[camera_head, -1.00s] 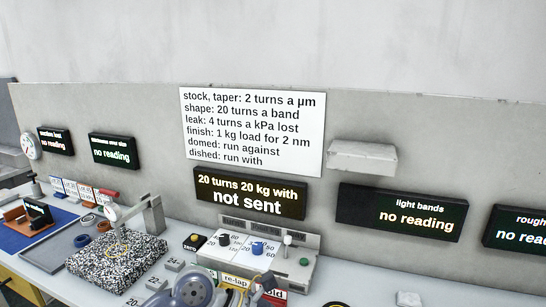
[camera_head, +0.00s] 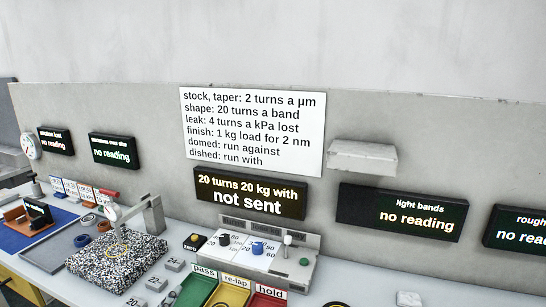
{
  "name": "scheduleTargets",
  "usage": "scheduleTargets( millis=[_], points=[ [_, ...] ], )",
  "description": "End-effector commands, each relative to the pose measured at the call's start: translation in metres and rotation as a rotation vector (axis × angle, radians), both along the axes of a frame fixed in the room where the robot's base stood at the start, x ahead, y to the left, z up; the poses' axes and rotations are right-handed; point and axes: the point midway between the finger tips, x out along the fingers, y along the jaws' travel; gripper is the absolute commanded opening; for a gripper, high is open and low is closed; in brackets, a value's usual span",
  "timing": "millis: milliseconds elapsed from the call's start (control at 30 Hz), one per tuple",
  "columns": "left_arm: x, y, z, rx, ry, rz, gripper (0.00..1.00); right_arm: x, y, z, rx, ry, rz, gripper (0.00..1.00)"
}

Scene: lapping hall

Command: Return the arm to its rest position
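Neither of my grippers shows clearly in the head view, and no arm crosses the bench. A small grey shape at the bottom edge, left of the green tray, is too cut off to tell.
Green pass (camera_head: 196,291), yellow re-lap (camera_head: 231,294) and red hold (camera_head: 266,299) trays stand at the front. A speckled plate (camera_head: 117,260) with a gauge stand is at left. Small grey blocks (camera_head: 174,265) lie between. Other displays, such as light bands (camera_head: 401,212), show "no reading".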

Motion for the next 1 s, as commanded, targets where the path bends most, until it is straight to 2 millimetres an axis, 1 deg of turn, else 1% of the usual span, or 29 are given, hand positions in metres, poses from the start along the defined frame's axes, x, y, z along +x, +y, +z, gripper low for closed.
scheduleTargets(
  millis=[33,67,100,167,200,267,300,367,400,467,500,600,633,700,767,867,967,1000],
  points=[
    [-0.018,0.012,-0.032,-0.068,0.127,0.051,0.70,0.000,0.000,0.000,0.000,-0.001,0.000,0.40],
    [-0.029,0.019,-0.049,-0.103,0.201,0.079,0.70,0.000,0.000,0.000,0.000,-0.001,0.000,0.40],
    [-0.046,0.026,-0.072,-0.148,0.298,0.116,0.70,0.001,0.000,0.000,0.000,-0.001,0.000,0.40],
    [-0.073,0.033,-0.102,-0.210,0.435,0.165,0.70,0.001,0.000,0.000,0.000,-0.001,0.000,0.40],
    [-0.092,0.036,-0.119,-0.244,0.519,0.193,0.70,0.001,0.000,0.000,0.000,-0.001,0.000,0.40],
    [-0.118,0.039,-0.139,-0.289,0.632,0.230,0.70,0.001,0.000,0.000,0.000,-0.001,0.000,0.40],
    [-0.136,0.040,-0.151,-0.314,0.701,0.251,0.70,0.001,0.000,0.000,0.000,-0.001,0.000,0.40],
    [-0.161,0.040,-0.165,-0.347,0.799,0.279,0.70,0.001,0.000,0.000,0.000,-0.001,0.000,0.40],
    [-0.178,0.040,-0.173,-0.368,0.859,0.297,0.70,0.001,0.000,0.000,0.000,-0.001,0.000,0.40],
    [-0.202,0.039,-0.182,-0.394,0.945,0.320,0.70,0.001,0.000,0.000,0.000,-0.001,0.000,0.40],
    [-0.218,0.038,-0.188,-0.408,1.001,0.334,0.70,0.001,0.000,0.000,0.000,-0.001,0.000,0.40],
    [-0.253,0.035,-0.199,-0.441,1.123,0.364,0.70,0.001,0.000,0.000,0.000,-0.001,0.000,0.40],
    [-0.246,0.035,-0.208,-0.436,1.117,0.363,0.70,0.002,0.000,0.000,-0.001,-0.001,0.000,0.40],
    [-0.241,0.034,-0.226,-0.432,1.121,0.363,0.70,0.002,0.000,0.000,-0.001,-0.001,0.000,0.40],
    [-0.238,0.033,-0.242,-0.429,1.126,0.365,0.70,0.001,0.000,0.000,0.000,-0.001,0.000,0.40],
    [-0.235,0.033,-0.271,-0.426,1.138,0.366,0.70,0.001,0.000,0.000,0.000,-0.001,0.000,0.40],
    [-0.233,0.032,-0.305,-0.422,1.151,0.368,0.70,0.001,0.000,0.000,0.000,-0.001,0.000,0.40],
    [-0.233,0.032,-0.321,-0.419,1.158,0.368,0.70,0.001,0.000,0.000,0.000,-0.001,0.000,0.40]
  ],
)
